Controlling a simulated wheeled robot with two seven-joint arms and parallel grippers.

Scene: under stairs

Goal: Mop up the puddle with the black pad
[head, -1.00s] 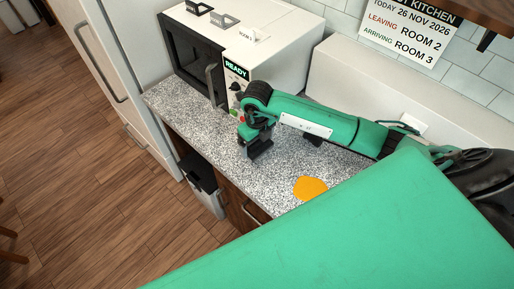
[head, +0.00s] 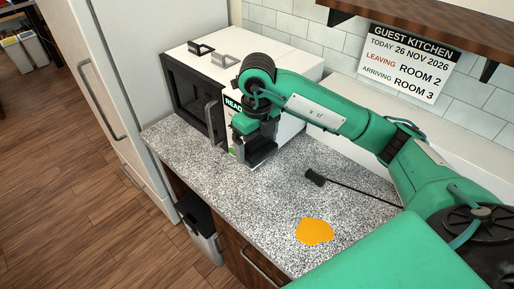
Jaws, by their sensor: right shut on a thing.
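An orange-yellow puddle (head: 314,232) lies on the speckled grey countertop (head: 285,205), near its front edge. My right gripper (head: 258,150) points down in front of the microwave, behind and to the left of the puddle and apart from it. It is shut on a dark block, which looks like the black pad (head: 259,160); its outline is hard to tell from the dark fingers. My left gripper is not in view.
A white microwave (head: 285,57) with a dark door and a READY panel stands at the back left. A black plug-like piece with a cable (head: 315,178) lies behind the puddle. A bin (head: 198,218) hangs below the counter. The counter around the puddle is clear.

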